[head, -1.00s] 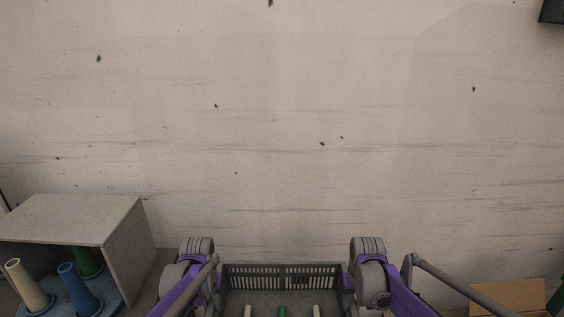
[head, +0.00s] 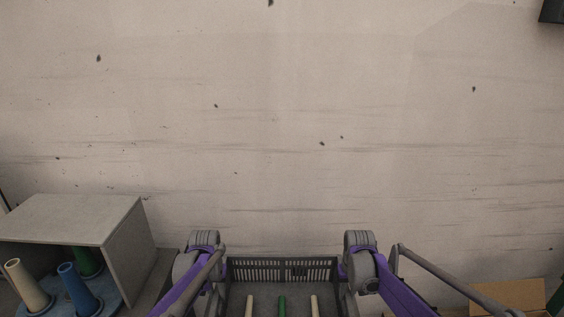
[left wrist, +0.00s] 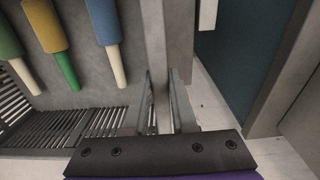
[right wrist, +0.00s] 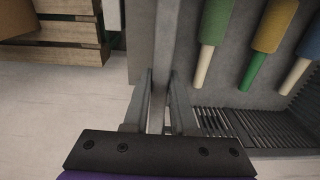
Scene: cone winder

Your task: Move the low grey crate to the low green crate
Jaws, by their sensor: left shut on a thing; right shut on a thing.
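The low grey crate (head: 282,263) shows at the bottom middle of the head view, with slatted walls and several spools inside, seen as two pale tips and one green. Its near part is cut off by the picture edge. My left gripper (left wrist: 164,100) is shut on the crate's left side wall, with green, yellow and blue spools beside it. My right gripper (right wrist: 159,100) is shut on the right side wall. The crate hangs between both arms and looks level. I cannot make out a low green crate in any view.
A grey open-sided cabinet (head: 70,217) stands at the left, with cream, blue and green cones on a blue base. A cardboard box (head: 508,294) is at the lower right. A wooden slatted pallet (right wrist: 60,42) shows in the right wrist view. A pale wall fills the background.

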